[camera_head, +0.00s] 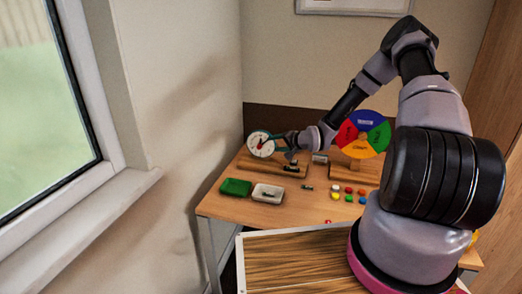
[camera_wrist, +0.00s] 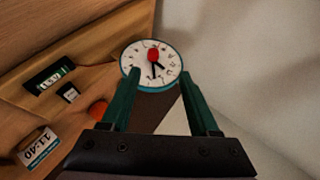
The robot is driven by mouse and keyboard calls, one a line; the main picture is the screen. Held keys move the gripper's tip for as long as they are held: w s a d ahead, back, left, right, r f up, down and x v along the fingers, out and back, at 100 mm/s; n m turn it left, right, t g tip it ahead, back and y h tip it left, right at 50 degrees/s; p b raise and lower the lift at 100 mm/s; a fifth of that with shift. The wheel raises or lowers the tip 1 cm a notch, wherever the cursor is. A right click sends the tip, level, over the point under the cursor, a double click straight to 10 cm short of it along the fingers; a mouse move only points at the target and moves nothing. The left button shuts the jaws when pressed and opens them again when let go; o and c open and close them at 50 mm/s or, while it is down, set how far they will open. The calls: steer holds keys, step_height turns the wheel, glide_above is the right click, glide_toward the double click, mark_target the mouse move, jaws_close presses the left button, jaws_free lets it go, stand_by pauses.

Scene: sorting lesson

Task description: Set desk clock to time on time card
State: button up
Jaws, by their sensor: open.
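The desk clock (camera_head: 262,144) has a round white face and a teal rim, and stands at the back left of the desk. In the wrist view, the clock (camera_wrist: 136,62) shows a red knob (camera_wrist: 153,54) near its middle and dark hands; I cannot read its time surely. A white and blue time card (camera_wrist: 38,146) lies tilted at the lower left of the wrist view and seems to read 11:40. My gripper (camera_wrist: 160,74) is open and empty, its green fingers pointing toward the clock with a gap between them. I cannot tell whether they touch it.
The desk (camera_head: 230,206) holds a green box (camera_head: 236,187), a white tray (camera_head: 258,190), several coloured buttons (camera_head: 348,198) and a coloured disc (camera_head: 374,122) on a wooden stand. An orange-red round thing (camera_wrist: 98,109) lies near my fingers. A wall is close behind the clock.

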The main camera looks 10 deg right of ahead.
mark_target(260, 147)
step_height(260, 147, down, 7)
steer(key=a+m+t, duration=0.1)
steer(key=m+t, duration=0.5)
steer(key=m, duration=0.2)
steer(key=shift+h, duration=0.3)
steer(key=x, duration=1)
steer(key=shift+w+a+f, duration=0.1)
steer(key=shift+w+a, duration=0.15)
steer(key=shift+a, duration=0.05)
jaws_close()
